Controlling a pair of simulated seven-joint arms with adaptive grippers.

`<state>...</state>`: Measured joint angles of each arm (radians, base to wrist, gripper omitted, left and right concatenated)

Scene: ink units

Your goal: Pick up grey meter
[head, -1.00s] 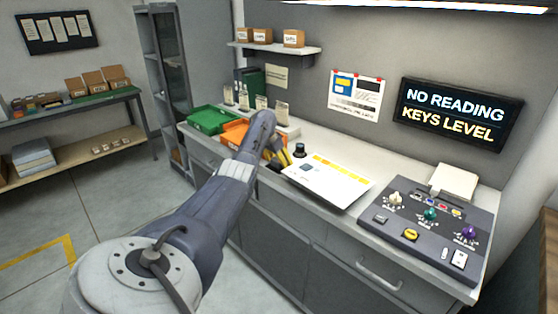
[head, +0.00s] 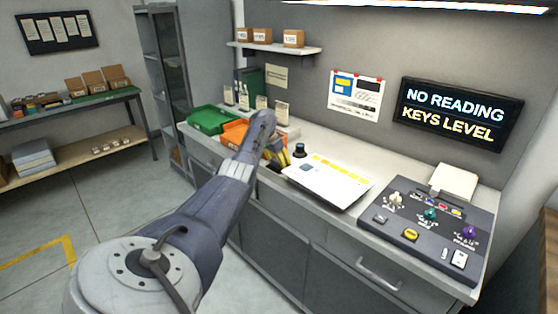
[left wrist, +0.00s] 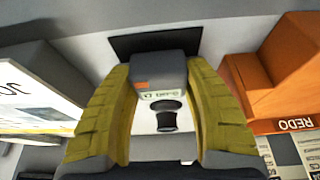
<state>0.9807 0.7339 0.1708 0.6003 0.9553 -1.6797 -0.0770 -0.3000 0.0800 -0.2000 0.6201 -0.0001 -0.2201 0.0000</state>
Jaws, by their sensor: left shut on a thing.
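The grey meter (left wrist: 160,72) is a small grey block with an orange mark and a pale lettered face, seen in the left wrist view. My left gripper (left wrist: 158,84) has its yellow fingers shut on its two sides. In the head view the left gripper (head: 276,156) is at the worktop between the orange bin and the printed sheet, and my arm and fingers hide most of the meter. I cannot tell whether the meter touches the worktop. My right gripper is in neither view.
The orange bin (head: 233,133) marked REDO stands close beside the gripper, with a green bin (head: 208,120) further left. A printed sheet (head: 328,181) and a small black item (head: 299,150) lie to the right. A control panel (head: 425,235) stands at the right end.

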